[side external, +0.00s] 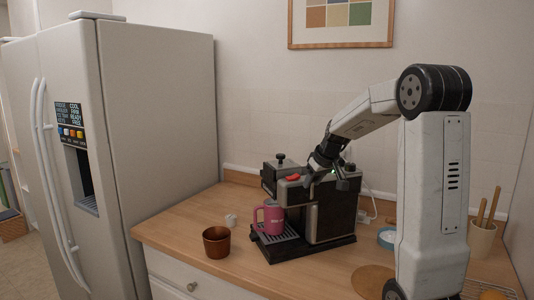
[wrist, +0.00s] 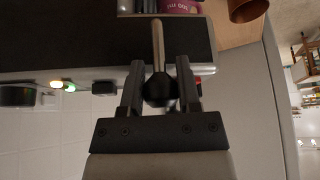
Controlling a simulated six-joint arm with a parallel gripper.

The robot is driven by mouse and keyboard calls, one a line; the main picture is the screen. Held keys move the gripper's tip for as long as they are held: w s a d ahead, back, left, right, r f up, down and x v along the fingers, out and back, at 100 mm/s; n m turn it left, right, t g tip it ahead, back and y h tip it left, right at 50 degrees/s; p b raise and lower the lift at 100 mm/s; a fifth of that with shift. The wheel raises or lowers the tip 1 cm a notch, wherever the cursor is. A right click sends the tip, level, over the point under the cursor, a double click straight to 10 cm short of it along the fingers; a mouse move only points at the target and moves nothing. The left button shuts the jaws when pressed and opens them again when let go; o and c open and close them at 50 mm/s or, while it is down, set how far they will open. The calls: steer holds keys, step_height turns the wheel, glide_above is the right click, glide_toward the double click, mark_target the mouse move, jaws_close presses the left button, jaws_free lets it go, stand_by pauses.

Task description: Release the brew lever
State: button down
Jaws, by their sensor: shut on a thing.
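The coffee machine (side external: 328,215) stands on the counter, with a pink mug (side external: 270,218) upright on its drip tray. The brew lever (wrist: 157,40) is a metal rod ending in a round black knob (wrist: 160,90). In the wrist view, my gripper (wrist: 160,65) has one finger on each side of the knob and is shut on it. In the side view, my gripper (side external: 332,172) is at the top of the machine; the lever and its contact with the fingers are too small or hidden there.
A brown cup (side external: 216,242) and a small white item (side external: 231,220) stand left of the machine. A fridge (side external: 160,120) is at the left. A utensil pot (side external: 482,240), a blue-rimmed bowl (side external: 387,238) and a round wooden board (side external: 372,281) are to the right.

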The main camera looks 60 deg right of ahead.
steer(key=shift+s+f, duration=0.1)
stand_by(0.3)
steer(key=shift+c, duration=1.4)
jaws_free()
steer(key=v, duration=0.8)
steer(key=shift+f, duration=0.1)
steer(key=w+a+f+n+g+y, duration=0.1)
steer(key=w+a+f+n, duration=0.15)
steer(key=a+f, duration=0.8)
steer(key=w+a+f+n+g+y, duration=0.1)
steer(key=w+a+f+n, duration=0.15)
steer(key=a+f, duration=0.75)
steer(key=s+a+f, duration=0.2)
steer(key=s+a, duration=0.2)
steer(key=a, duration=0.7)
steer(key=shift+f+n+y, duration=0.2)
steer(key=shift+n+y, duration=0.1)
